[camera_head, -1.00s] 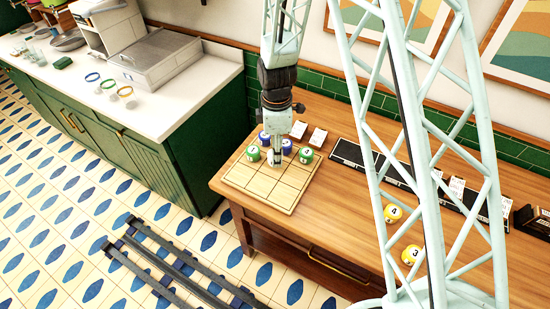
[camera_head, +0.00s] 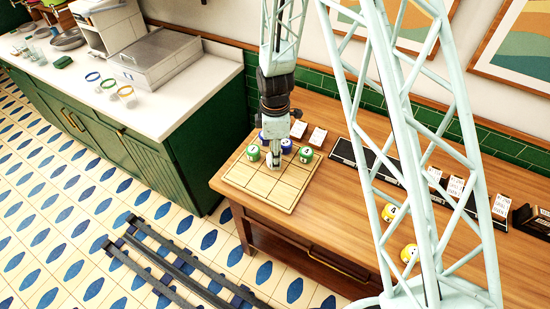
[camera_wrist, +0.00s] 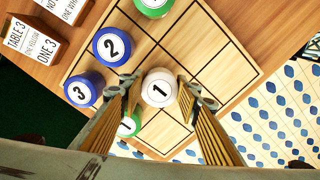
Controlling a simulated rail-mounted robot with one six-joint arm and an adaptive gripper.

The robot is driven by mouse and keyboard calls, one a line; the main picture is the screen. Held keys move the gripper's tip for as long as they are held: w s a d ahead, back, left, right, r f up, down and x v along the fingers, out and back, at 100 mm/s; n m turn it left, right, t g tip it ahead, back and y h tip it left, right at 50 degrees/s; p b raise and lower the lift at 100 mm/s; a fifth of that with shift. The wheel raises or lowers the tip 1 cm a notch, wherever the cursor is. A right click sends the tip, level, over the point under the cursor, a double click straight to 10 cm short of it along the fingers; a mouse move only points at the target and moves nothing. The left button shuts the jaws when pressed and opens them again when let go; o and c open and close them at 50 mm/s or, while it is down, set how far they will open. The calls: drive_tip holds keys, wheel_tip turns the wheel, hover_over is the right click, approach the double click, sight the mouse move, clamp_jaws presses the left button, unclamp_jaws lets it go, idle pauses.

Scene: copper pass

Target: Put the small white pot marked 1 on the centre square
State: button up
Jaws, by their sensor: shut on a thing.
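The small white pot marked 1 (camera_wrist: 159,88) is between the two fingers of my gripper (camera_wrist: 160,92), which is shut on it. The pot (camera_head: 273,161) is upright over the middle of the wooden grid board (camera_head: 285,198), at the centre square, which it and the fingers largely hide. I cannot tell whether its base touches the board. A blue pot marked 2 (camera_wrist: 112,46), a blue pot marked 3 (camera_wrist: 83,89), a green pot marked 1 (camera_wrist: 128,125) and another green pot (camera_wrist: 153,5) stand on squares around it.
Yellow pots (camera_head: 390,212) (camera_head: 409,253) stand on the counter to the right, partly behind my lattice frame. White cards (camera_head: 317,136) stand behind the board, and a dark card rack (camera_head: 345,152) runs along the back. The board's front squares are clear.

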drive_tip(key=shift+f, duration=0.35)
drive_tip(key=shift+f, duration=0.2)
drive_tip(key=o, duration=0.9)
drive_tip(key=shift+r, duration=0.2)
wheel_tip(320, 180, up, 12)
drive_tip(key=b, duration=0.1)
idle(0.6)
idle(0.7)
